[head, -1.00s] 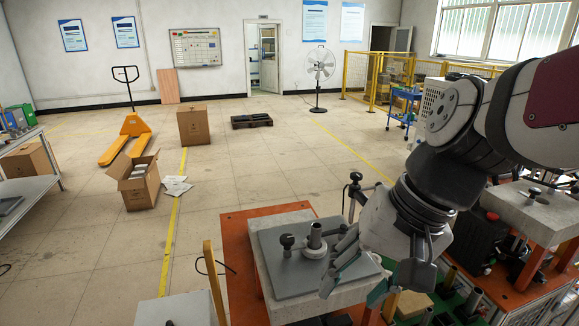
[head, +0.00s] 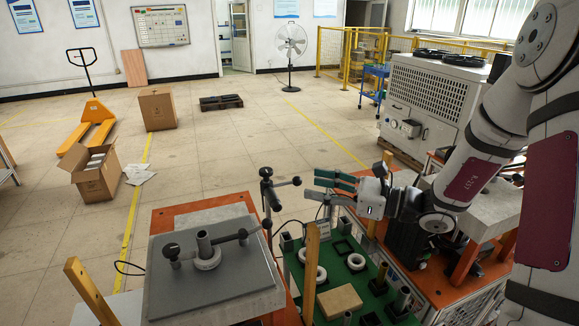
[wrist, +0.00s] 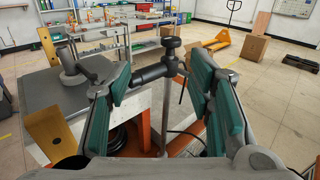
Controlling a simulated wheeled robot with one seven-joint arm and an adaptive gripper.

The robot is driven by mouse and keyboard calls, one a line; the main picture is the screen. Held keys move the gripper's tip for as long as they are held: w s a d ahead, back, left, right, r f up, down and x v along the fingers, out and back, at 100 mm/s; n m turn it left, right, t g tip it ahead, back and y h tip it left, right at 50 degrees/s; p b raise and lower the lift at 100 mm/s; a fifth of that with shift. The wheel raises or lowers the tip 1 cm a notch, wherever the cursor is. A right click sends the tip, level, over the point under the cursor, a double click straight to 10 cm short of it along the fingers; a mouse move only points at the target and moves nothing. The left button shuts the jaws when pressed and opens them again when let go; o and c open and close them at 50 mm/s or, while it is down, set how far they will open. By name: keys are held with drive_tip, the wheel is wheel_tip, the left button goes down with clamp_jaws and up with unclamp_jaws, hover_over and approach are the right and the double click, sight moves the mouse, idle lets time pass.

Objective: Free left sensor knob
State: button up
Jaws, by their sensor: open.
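A sensor stand has a slim upright post with a black clamp knob (head: 266,173) on top and a short side handle (head: 290,182). In the wrist view the knob (wrist: 172,44) and rod (wrist: 152,73) lie ahead, between the finger lines. My gripper (head: 314,187) is right of the stand, its teal fingers pointing left; they also show in the wrist view (wrist: 161,82). It is open and empty, and appears apart from the knob. I cannot tell which part is the left sensor knob.
The grey plate (head: 170,296) carries a metal ring (head: 207,261) around an upright tube and a small black knob (head: 172,250). A green tray (head: 373,292) holds rings and a wooden block (head: 339,301). Wooden posts (head: 311,262) stand nearby. Open floor lies beyond.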

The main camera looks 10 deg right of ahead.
sight(272, 172)
drive_tip(key=shift+m+t, duration=0.3)
drive_tip(key=shift+m, duration=0.1)
drive_tip(key=x, duration=0.4)
drive_tip(key=p+x, duration=0.1)
drive_tip(key=x, duration=0.3)
drive_tip(key=w+x, duration=0.1)
drive_tip(key=x, duration=0.4)
drive_tip(key=shift+w+d+f+p, duration=0.1)
drive_tip(key=shift+d+f+p, duration=0.1)
drive_tip(key=shift+d+p, duration=0.1)
drive_tip(key=c, duration=1.1)
